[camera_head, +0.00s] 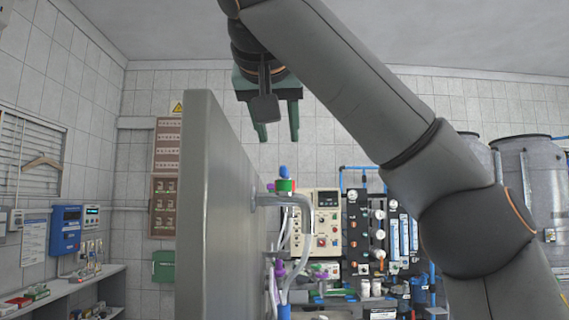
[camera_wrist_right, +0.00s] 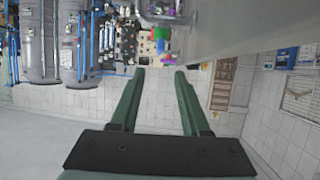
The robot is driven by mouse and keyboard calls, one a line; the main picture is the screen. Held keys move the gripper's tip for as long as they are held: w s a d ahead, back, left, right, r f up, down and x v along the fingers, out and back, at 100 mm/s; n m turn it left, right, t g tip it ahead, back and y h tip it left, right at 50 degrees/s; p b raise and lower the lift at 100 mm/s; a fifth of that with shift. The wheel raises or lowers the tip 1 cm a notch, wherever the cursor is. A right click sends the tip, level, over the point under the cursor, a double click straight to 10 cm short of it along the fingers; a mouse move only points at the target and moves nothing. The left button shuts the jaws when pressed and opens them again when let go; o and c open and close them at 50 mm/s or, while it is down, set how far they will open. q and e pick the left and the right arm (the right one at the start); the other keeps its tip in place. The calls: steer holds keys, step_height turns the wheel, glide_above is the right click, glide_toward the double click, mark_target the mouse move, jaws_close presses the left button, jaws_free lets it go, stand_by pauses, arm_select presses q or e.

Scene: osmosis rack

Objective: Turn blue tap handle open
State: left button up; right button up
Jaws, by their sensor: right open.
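The blue tap handle (camera_head: 284,172) stands on top of a green collar (camera_head: 286,186) on a grey bent pipe (camera_head: 300,200), just right of a large grey panel. My right gripper (camera_head: 278,136) hangs above the handle in the head view, fingers pointing down, open and apart from it. In the right wrist view the open fingers (camera_wrist_right: 160,73) have nothing between them. The blue handle (camera_wrist_right: 161,47) shows small beyond the fingertips, with the green collar next to it. My left gripper is not in view.
The tall grey panel (camera_head: 215,200) stands close on the left of the tap. Purple tap parts (camera_head: 279,268) and tubing sit lower down. A beige control box (camera_head: 322,220) and a dark gauge panel (camera_head: 365,230) stand behind. The air between gripper and handle looks clear.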

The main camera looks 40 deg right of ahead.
mark_target(285, 175)
steer(key=p+x, duration=0.4)
steer(key=x, duration=0.4)
steer(key=shift+w+d+f, duration=0.1)
steer(key=shift+w+d, duration=0.2)
steer(key=shift+p+x, duration=0.65)
steer(key=shift+x, duration=0.4)
steer(key=shift+f, duration=0.15)
jaws_close()
